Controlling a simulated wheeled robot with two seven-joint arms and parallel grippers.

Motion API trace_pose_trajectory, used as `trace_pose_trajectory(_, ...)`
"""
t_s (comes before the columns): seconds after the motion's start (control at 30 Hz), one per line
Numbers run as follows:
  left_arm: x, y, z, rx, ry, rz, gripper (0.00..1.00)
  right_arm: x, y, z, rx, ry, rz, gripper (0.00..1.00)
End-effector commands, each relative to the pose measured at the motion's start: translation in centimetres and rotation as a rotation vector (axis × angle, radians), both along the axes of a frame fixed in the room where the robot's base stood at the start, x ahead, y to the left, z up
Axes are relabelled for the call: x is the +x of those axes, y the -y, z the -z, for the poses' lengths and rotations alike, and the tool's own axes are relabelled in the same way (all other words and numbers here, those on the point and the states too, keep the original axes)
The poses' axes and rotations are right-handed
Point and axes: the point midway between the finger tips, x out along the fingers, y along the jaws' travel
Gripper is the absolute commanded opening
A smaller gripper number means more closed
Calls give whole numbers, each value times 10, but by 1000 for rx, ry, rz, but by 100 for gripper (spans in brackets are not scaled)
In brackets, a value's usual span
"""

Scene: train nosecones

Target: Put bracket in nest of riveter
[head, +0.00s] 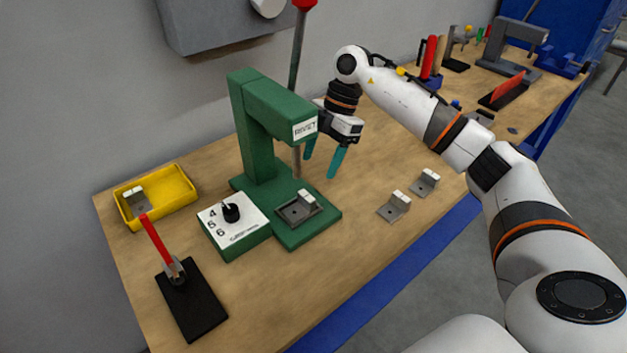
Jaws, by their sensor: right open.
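The green riveter (253,140) stands on the wooden table. Its nest (289,218), a dark recessed plate on the base, has a grey bracket with a whitish block (306,199) in it; whether it is fully seated I cannot tell. Two more brackets lie on the table to the right of the riveter, a nearer one (394,206) and a farther one (425,182). Another bracket (136,199) is in the yellow tray at the left. My right gripper (322,164) is open and empty, with teal fingers pointing down, just right of the riveter's head and behind the nest. My left gripper is not in view.
A yellow tray (178,208) sits at the table's left edge. A white-topped control box (232,228) with a black knob adjoins the riveter. A black base with a red lever (190,300) stands at the front left. A second bench (535,90) with tools is at the back right.

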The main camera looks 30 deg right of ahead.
Motion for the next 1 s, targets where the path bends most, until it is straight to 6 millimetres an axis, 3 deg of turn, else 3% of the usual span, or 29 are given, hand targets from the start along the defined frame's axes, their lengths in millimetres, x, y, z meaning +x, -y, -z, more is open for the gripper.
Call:
trace_pose_trajectory(0.23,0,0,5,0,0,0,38,2,13,-30,0,2,1,63)
trace_pose_trajectory(0.87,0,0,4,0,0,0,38,2,14,-35,0,-1,-1,63)
trace_pose_trajectory(1.0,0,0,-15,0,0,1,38,2,14,-55,0,0,-1,63)
